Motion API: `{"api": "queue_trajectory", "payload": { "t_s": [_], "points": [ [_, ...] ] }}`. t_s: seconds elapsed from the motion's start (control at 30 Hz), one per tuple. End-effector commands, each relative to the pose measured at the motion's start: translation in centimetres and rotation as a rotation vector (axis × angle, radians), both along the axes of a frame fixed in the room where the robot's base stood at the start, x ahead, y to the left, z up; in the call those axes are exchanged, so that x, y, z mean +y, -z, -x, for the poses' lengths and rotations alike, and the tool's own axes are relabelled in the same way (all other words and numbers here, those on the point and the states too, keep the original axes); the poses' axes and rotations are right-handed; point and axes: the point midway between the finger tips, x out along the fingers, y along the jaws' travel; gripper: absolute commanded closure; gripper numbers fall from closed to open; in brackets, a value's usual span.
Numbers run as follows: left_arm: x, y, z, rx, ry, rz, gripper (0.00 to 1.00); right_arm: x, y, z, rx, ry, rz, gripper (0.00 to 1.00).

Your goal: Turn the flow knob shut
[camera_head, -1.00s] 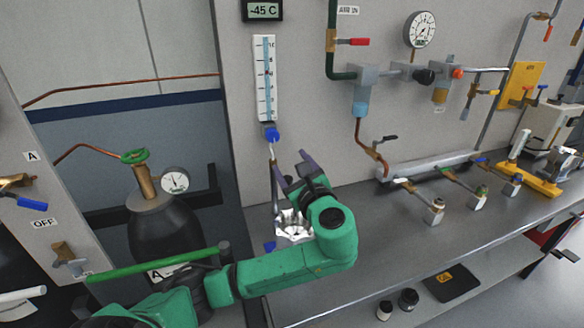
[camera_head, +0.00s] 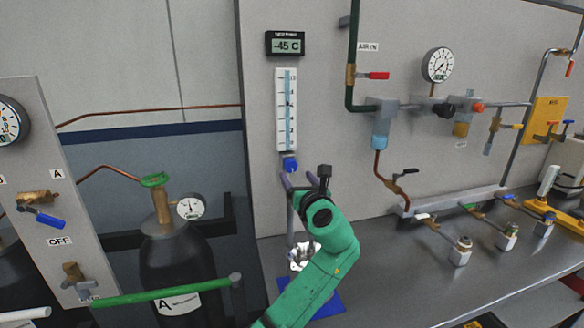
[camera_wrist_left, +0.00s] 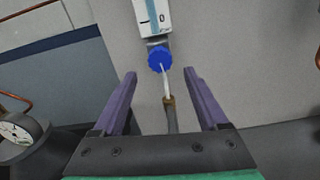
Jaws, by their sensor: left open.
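The flow knob (camera_head: 290,165) is a round blue knob at the bottom of the white flow meter (camera_head: 287,110) on the grey panel. It also shows in the left wrist view (camera_wrist_left: 160,59), ridged and just under the meter's 0 mark. My left gripper (camera_head: 305,177) is open, with its purple fingers just below the knob in the head view. In the left wrist view the empty gap between the fingertips (camera_wrist_left: 160,76) lies slightly below the knob, one finger on each side. No contact shows. My right gripper is not in view.
A thin tube (camera_wrist_left: 167,85) drops from the knob into a fitting between the fingers. A black gas cylinder (camera_head: 175,265) stands left. A red-handled valve (camera_head: 372,76) and gauge (camera_head: 438,65) are on the panel at right. The panel around the knob is mostly clear.

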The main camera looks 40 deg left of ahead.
Motion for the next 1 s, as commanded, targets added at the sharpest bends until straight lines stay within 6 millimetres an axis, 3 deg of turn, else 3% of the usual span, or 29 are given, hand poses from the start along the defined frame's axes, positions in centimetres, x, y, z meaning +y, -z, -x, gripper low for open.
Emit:
{"api": "queue_trajectory", "payload": {
  "t_s": [0.1,0.23,0.57,0.77,1.0],
  "points": [
    [2.5,-0.3,-1.7,0.000,-0.003,-0.002,0.24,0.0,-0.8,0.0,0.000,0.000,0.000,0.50],
    [4.2,-0.2,-2.9,-0.001,-0.002,-0.001,0.24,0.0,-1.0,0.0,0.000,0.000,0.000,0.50],
    [4.9,0.0,-3.4,-0.001,0.000,0.000,0.24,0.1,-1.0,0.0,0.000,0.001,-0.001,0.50],
    [4.8,0.0,-3.4,-0.001,0.000,0.000,1.00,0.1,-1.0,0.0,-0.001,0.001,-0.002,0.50],
    [4.8,0.0,-3.4,-0.009,0.001,0.006,1.00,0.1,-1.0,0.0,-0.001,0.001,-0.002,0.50]
  ]
}}
